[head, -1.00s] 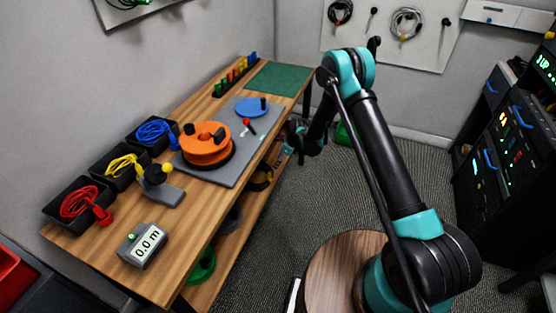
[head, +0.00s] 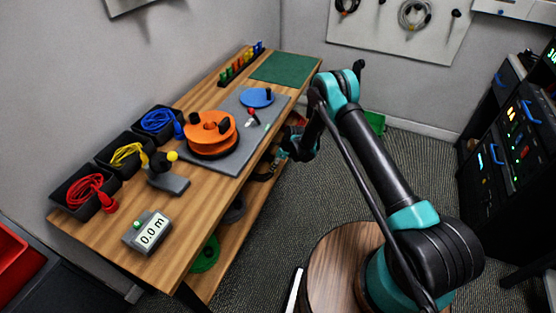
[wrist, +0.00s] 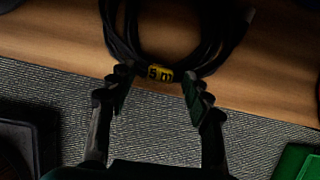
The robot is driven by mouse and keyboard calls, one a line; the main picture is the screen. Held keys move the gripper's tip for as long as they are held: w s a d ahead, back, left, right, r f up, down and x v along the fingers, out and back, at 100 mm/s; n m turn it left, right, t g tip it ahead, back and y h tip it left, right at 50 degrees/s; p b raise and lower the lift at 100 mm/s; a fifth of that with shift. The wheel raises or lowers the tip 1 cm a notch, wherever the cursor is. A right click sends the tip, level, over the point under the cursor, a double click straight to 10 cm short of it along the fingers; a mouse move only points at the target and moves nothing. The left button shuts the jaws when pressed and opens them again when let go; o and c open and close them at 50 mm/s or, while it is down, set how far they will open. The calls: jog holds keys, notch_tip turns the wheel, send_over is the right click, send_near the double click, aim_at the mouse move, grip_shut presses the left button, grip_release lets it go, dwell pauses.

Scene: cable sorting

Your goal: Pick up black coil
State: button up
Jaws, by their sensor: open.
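The black coil (wrist: 222,48) lies on a wooden surface at the top of the wrist view. It carries a yellow label reading "5 m" (wrist: 160,73) on its near edge. My gripper (wrist: 157,82) is open, with one fingertip on each side of the label, close to the coil's near edge. I cannot tell whether the fingertips touch it. In the head view my gripper (head: 284,154) is at the bench's right side, by the lower shelf. The coil shows there only as a small dark loop, partly hidden.
The bench top (head: 200,203) above holds an orange reel (head: 212,138), a blue disc (head: 256,97), bins of red, yellow and blue cable, and a meter (head: 148,232) reading 0.0 m. A green ring (head: 206,256) lies on the lower shelf. Patterned floor shows beside the bench.

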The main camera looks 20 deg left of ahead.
jog(key=shift+a+f, duration=0.25)
jog(key=shift+f, duration=0.35)
grip_shut()
